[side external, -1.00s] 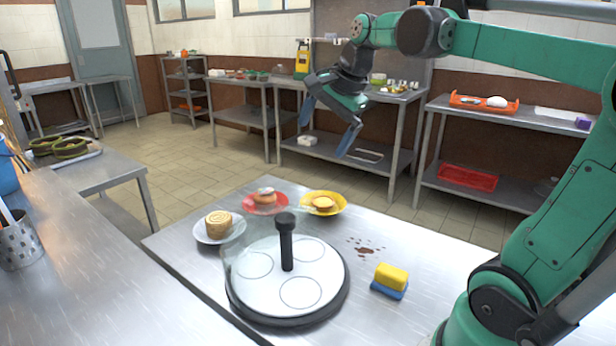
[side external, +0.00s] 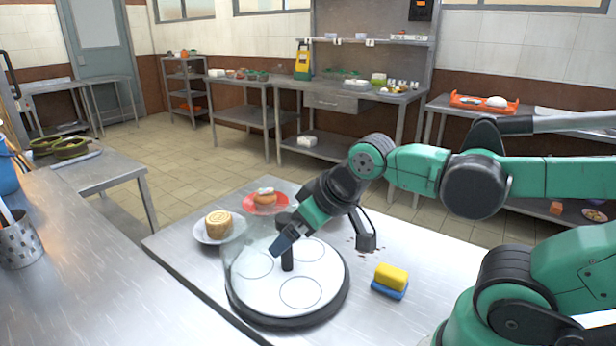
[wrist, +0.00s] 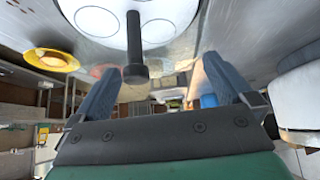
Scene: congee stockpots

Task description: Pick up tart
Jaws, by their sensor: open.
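A flat, round golden pastry (wrist: 52,60), which looks like the tart, lies on a yellow plate (wrist: 32,52) at the left of the wrist view. My arm hides both in the side view. My gripper (side external: 284,243) is open and empty, low over the round display stand (side external: 318,291), close to its black post (side external: 287,260). In the wrist view the post's dark knob shows between the fingers of my gripper (wrist: 160,68); I cannot tell whether they touch. The pastry is well outside the fingers.
A rolled pastry (side external: 218,223) on a white plate and a topped bun (side external: 265,196) on a red plate stand behind the stand. A clear cover (side external: 240,262) edges its left side. A yellow and blue sponge (side external: 390,280) lies at right.

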